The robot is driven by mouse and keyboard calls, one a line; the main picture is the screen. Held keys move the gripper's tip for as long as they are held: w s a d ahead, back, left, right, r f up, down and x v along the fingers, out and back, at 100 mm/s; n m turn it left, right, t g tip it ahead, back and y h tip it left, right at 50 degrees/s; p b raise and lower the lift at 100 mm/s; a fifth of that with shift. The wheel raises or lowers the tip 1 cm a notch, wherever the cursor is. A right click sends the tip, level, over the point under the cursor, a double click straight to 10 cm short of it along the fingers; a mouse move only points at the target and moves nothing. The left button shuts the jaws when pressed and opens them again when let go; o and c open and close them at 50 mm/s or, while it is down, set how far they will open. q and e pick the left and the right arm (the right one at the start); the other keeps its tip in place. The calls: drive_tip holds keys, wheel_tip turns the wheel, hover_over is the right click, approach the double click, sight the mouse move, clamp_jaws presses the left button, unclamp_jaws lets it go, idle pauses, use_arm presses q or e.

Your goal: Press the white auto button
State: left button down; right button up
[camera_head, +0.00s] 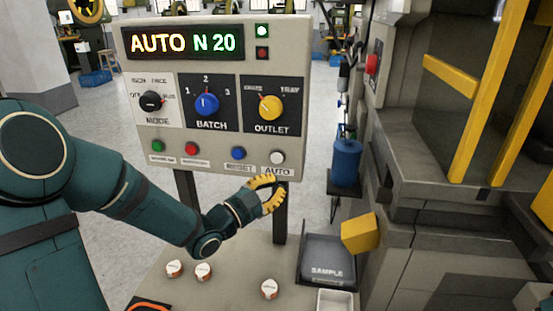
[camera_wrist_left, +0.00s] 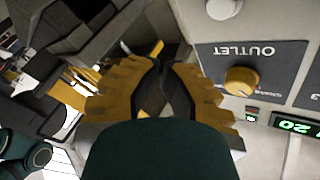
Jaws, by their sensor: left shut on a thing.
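The white AUTO button (camera_head: 277,157) sits at the lower right of the grey control panel (camera_head: 222,156), under the OUTLET knob. My left gripper (camera_head: 270,190), with yellow fingers, is just below the button and the panel's lower edge, apart from the button in the picture. In the left wrist view the white button (camera_wrist_left: 222,8) is at the top edge, up and right of the fingertips. The left fingers (camera_wrist_left: 162,65) are shut with their dark tips together; what is between them is hidden. My right gripper is not in view.
Other buttons, including the blue RESET (camera_head: 238,153), line the panel. The display (camera_head: 184,43) reads AUTO N 20 and the green lamp (camera_head: 262,31) is lit. Below are several small white round pieces (camera_head: 269,289) and a SAMPLE tray (camera_head: 327,253). A large machine (camera_head: 450,150) stands right.

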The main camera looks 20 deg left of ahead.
sight(277, 158)
use_arm(q)
drive_tip(key=w+a, duration=0.2)
drive_tip(key=w, duration=0.5)
drive_tip(key=shift+w+p, duration=0.25)
drive_tip(key=shift+p, duration=0.1)
drive_tip(key=c, duration=1.7)
unclamp_jaws()
drive_tip(key=shift+w, duration=0.1)
clamp_jaws()
drive_tip(key=shift+w+a+b, duration=0.1)
drive_tip(key=shift+w+b, duration=0.25)
drive_tip(key=shift+b, duration=0.05)
